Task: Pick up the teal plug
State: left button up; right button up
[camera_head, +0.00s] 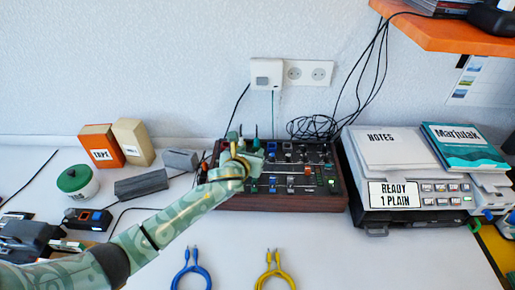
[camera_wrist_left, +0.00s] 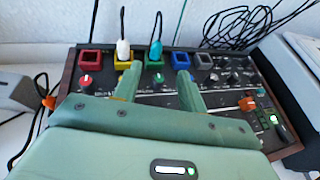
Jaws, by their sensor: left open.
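The teal plug (camera_wrist_left: 155,50) stands upright in the green-framed socket (camera_wrist_left: 152,62) at the back of the mixer panel (camera_head: 290,202), a dark cable rising from its top. A white plug (camera_wrist_left: 123,49) stands just left of it in the yellow-framed socket. My left gripper (camera_wrist_left: 159,71) is open and empty. Its two fingers point towards the socket row, and in the wrist view the teal plug shows beyond and between the fingertips, apart from them. In the head view my left gripper (camera_head: 240,160) covers part of the panel's left side, and the plugs are hard to make out.
A red socket (camera_wrist_left: 90,60) lies left, blue sockets (camera_wrist_left: 181,61) right. Black cables (camera_head: 313,127) coil behind the panel. A grey machine (camera_head: 378,215) stands to its right. Blue (camera_head: 192,268) and yellow (camera_head: 274,270) cables lie in front. The front table is mostly free.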

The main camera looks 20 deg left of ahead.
aim_at(256, 142)
pick_arm(q)
jog(key=shift+x, duration=0.8)
jog(key=b+x, duration=0.2)
jog(key=x, duration=0.1)
jog(key=b+x, duration=0.1)
jog(key=x, duration=0.1)
jog(key=shift+s+a+b, duration=0.1)
jog(key=shift+a+b, duration=0.2)
jog(key=shift+a, duration=0.05)
jog(key=shift+w, duration=0.2)
jog(key=shift+r, duration=0.25)
grip_shut()
pick_arm(e)
jog(key=f, duration=0.1)
jog(key=s+f, duration=0.1)
jog(key=f, duration=0.1)
jog(key=shift+s+f, duration=0.25)
jog(key=shift+f, duration=0.15)
